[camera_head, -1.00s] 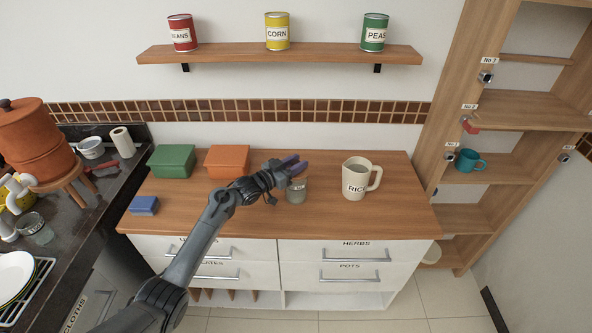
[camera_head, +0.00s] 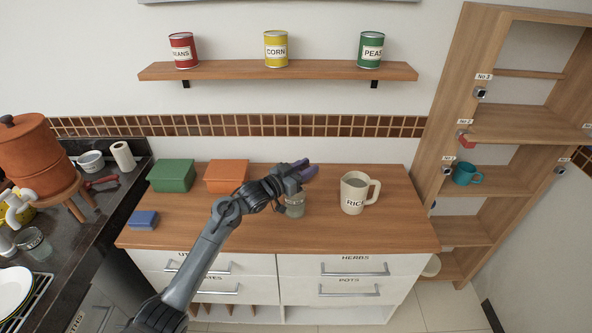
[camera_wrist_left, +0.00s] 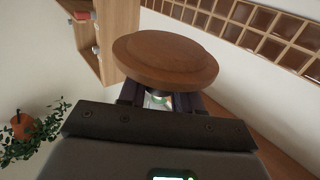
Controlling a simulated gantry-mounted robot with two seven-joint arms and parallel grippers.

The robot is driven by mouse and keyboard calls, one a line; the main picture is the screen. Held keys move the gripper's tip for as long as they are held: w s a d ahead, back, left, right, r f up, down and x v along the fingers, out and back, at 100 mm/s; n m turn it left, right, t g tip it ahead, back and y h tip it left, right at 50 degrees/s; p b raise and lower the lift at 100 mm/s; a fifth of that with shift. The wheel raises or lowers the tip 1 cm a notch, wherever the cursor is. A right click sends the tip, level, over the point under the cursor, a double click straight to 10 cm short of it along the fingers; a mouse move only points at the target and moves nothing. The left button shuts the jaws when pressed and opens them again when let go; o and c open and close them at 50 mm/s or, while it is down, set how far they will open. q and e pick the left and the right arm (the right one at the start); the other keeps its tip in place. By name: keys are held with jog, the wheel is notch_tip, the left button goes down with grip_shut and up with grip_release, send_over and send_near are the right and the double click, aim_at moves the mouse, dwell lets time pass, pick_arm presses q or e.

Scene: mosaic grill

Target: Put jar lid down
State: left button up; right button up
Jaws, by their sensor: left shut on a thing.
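My left gripper (camera_head: 303,170) reaches in over the wooden counter, its purple fingers above and just behind a small glass jar (camera_head: 295,207). In the left wrist view the gripper (camera_wrist_left: 160,98) is shut on a round brown wooden jar lid (camera_wrist_left: 165,60), held in front of the fingers. In the head view I cannot make out the lid against the arm and counter. The jar stands upright on the counter, partly hidden by my gripper. My right gripper is not in view.
A cream RICE pitcher (camera_head: 354,192) stands right of the jar. An orange box (camera_head: 226,175), a green box (camera_head: 171,175) and a blue block (camera_head: 143,219) are on the left. The counter (camera_head: 400,220) is bare at right and along its front.

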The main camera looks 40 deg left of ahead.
pick_arm(q)
jog(key=d+r, duration=0.3)
jog(key=d, duration=0.3)
jog(key=s+d+f+h, duration=0.1)
jog(key=s+d+f, duration=0.3)
jog(key=f, duration=0.4)
jog(key=s+d+f, duration=0.3)
jog(key=s+f, duration=0.1)
jog(key=f, duration=0.4)
jog(key=s+d+f+y, duration=0.1)
jog(key=s+d, duration=0.3)
jog(key=s, duration=0.3)
jog(key=s+d+f, duration=0.1)
jog(key=s+d, duration=0.4)
jog(key=s, duration=0.1)
jog(key=s+a+r+n+y+p, duration=0.1)
jog(key=s+r+p, duration=0.1)
jog(key=r+p, duration=1.2)
jog(key=s+a+r+n+y+p, duration=0.1)
jog(key=s+r+y+p, duration=0.1)
jog(key=r+p, duration=1.2)
jog(key=shift+s+a+p, duration=0.25)
jog(key=shift+s+p, duration=0.05)
jog(key=shift+p, duration=0.8)
